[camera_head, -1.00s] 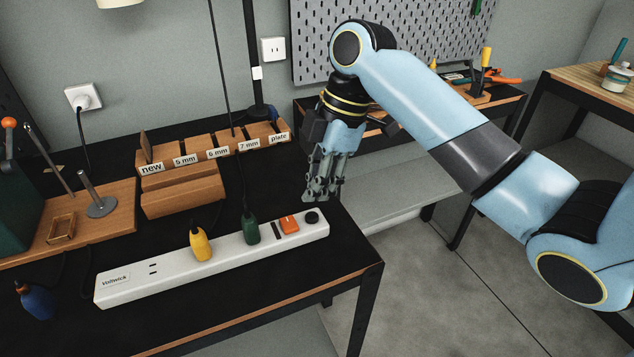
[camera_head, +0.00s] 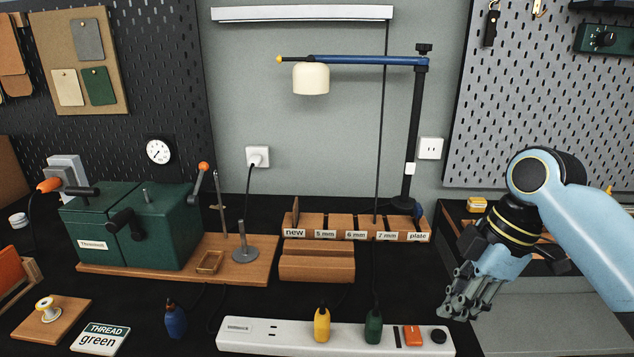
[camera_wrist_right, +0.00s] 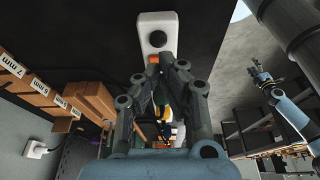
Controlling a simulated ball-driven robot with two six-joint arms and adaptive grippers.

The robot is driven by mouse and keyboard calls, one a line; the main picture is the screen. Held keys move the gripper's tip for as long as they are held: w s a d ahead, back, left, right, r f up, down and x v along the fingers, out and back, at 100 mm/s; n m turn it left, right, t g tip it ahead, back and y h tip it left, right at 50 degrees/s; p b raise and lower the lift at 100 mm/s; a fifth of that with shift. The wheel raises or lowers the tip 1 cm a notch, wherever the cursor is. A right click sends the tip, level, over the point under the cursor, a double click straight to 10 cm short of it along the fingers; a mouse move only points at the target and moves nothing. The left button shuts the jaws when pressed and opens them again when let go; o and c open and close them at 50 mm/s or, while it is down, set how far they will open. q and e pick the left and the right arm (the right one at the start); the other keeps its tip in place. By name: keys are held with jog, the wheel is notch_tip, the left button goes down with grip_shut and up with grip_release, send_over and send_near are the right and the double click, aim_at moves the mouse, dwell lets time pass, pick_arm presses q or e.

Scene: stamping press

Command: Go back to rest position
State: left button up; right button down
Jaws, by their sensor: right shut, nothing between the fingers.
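My right gripper (camera_head: 458,308) hangs at the right of the bench in the head view, beside the right end of the white power strip (camera_head: 265,338). Its fingers are together and hold nothing. In the right wrist view the fingers (camera_wrist_right: 157,72) frame the end of the strip (camera_wrist_right: 157,22), which lies beyond them. Another light blue arm with a small gripper (camera_wrist_right: 258,72) shows at the right of the wrist view. It looks like my left one, too small to tell open from shut.
Yellow (camera_head: 322,325) and green (camera_head: 373,327) plugs stand in the strip. Behind are a labelled wooden rack (camera_head: 355,232), a lamp post (camera_head: 413,130) and a green press (camera_head: 135,230). A grey shelf (camera_head: 550,310) is right of the bench.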

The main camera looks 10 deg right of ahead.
jog(key=s+m, duration=0.1)
jog(key=s+f+m, duration=0.1)
jog(key=s, duration=0.1)
jog(key=s+a+f, duration=0.1)
jog(key=shift+s+f+m+t+h, duration=0.2)
jog(key=shift+s+m+t+h, duration=0.1)
jog(key=shift+m+h, duration=0.1)
jog(key=s+m, duration=0.2)
jog(key=s, duration=0.1)
jog(key=s+m+h, duration=0.1)
jog(key=s, duration=0.1)
jog(key=shift+s+a+f+m+t, duration=0.1)
jog(key=shift+s+f+m+t, duration=0.15)
jog(key=shift+m+t, duration=0.15)
jog(key=s+d+r+m+t+h, duration=0.1)
jog(key=s+r+m+h, duration=0.15)
jog(key=s+m, duration=0.6)
notch_tip(320, 180, down, 36)
jog(key=s+d+g+b, duration=0.1)
jog(key=s+d+b, duration=0.2)
jog(key=b, duration=0.5)
jog(key=s+f+g+b, duration=0.1)
jog(key=s+f+b, duration=0.5)
jog(key=s+f, duration=1.1)
notch_tip(320, 180, down, 3)
jog(key=shift+s+d, duration=0.35)
jog(key=shift+d, duration=0.05)
